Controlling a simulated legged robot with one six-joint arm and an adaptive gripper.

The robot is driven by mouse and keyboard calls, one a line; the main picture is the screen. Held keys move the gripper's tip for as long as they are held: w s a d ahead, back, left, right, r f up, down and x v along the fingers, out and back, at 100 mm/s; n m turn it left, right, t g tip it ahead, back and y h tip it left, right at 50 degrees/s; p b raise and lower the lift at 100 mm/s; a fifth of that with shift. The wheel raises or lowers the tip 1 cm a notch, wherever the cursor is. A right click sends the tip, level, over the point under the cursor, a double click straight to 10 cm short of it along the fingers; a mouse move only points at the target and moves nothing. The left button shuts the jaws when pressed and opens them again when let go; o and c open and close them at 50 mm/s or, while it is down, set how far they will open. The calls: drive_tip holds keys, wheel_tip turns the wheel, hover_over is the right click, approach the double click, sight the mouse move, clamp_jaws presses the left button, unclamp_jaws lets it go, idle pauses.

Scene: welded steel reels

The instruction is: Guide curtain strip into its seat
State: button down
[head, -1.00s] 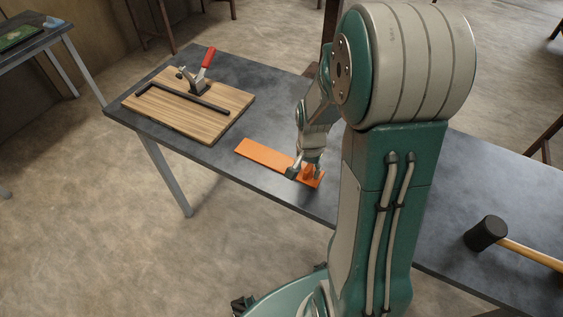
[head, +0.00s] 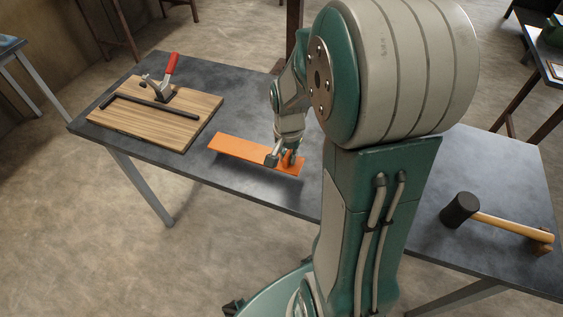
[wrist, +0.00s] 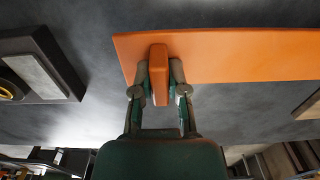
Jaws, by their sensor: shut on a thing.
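The curtain strip is a flat orange bar (head: 238,149) near the front edge of the dark table, to the right of the wooden board. A raised orange grip block (wrist: 159,75) stands near one end of it. My gripper (head: 281,160) is at the strip's right end in the head view. In the wrist view my gripper (wrist: 159,80) has one finger on each side of the block, shut on it. I cannot tell whether the strip touches the table. A wooden board (head: 190,118) carries a black bar (head: 140,105) and a red-handled clamp (head: 171,66); the seat is not clearly identifiable.
A mallet with a black head (head: 460,209) and wooden handle lies at the table's right. The tabletop (head: 225,93) is clear between board and strip. In the wrist view a dark block (wrist: 38,65) with a grey face is at left.

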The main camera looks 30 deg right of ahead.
drive_tip(key=s+r, duration=0.1)
drive_tip(key=s+d+r, duration=0.1)
drive_tip(key=r, duration=0.2)
drive_tip(key=shift+s+d, duration=0.4)
drive_tip(key=s+d+r, duration=0.4)
drive_tip(key=s, duration=0.4)
drive_tip(key=shift+d+r, duration=0.15)
drive_tip(key=shift+d, duration=0.2)
drive_tip(key=shift+s, duration=0.1)
